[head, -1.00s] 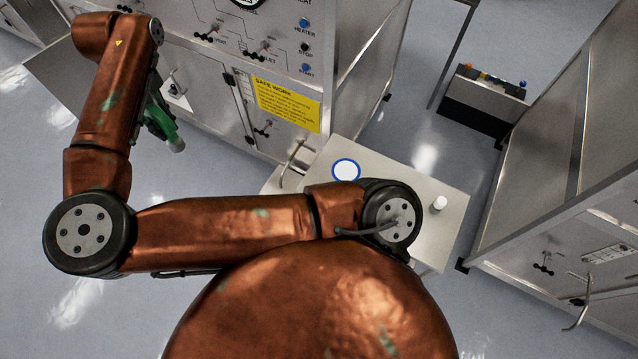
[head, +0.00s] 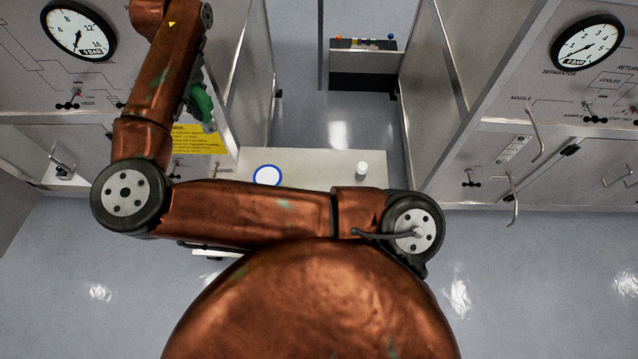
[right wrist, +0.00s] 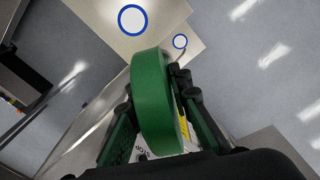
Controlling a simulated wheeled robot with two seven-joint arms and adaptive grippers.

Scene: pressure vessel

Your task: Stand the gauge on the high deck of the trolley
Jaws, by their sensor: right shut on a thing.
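The gauge (right wrist: 152,98) is a thick green disc, seen nearly edge-on in the right wrist view. My right gripper (right wrist: 158,108) is shut on it, a finger on each side. In the head view my right gripper (head: 194,88) hangs at the upper left, partly behind my arm, with green showing at its end. The trolley's pale high deck (head: 315,163) carries a blue-ringed white disc (head: 267,175); the gripper is left of it. My left gripper is out of view.
A white cylinder (head: 362,169) stands on the deck's right part. Steel cabinets with dials (head: 78,30) (head: 585,42) flank the trolley, the right one with protruding handles (head: 514,198). A dark box (head: 362,70) stands behind. My arm hides the deck's front. The floor right of the trolley is clear.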

